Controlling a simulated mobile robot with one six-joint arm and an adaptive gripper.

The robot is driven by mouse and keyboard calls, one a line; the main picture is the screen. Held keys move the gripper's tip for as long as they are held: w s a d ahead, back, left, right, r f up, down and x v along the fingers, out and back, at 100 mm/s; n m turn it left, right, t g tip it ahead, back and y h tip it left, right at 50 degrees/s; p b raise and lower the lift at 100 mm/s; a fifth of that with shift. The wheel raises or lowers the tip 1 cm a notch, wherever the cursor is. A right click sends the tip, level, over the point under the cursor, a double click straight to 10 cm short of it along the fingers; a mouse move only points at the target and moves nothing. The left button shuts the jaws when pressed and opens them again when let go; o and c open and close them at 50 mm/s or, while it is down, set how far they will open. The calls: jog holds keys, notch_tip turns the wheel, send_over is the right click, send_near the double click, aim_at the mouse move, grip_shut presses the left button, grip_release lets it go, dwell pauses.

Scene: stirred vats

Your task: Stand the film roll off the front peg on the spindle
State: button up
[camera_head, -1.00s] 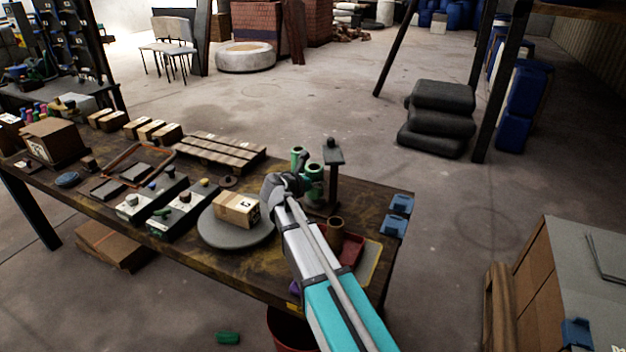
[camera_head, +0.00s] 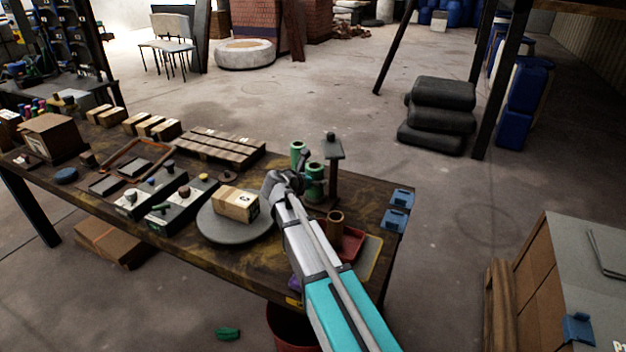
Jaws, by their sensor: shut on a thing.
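A green film roll (camera_head: 315,171) stands upright beside the fingers of my gripper (camera_head: 290,182), at the right part of the table. My gripper is shut on it, though the wrist hides most of the contact. A second green roll (camera_head: 297,150) stands just behind and to the left. A dark post with a flat top (camera_head: 333,152) rises right behind the rolls. I cannot tell which part there is the peg and which is the spindle, as the arm and rolls cover their lower parts.
A grey round turntable (camera_head: 222,230) bearing a carton (camera_head: 236,204) is left of my gripper. A brown tube (camera_head: 335,222) stands by a red tray (camera_head: 353,241) to the right of my arm. Blue clips (camera_head: 396,219) sit at the table's right edge. Control boxes (camera_head: 184,211) stand farther left.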

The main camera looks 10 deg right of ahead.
jog(key=o, duration=1.1)
jog(key=shift+r, duration=0.1)
jog(key=shift+s+a+r+p, duration=0.1)
jog(key=shift+s+a+p, duration=0.05)
jog(key=shift+p, duration=0.2)
jog(key=shift+s+a+r, duration=0.2)
jog(key=shift+s+a, duration=0.05)
jog(key=shift+p+v, duration=2.15)
jog(key=shift+v, duration=3.25)
jog(key=shift+f, duration=0.1)
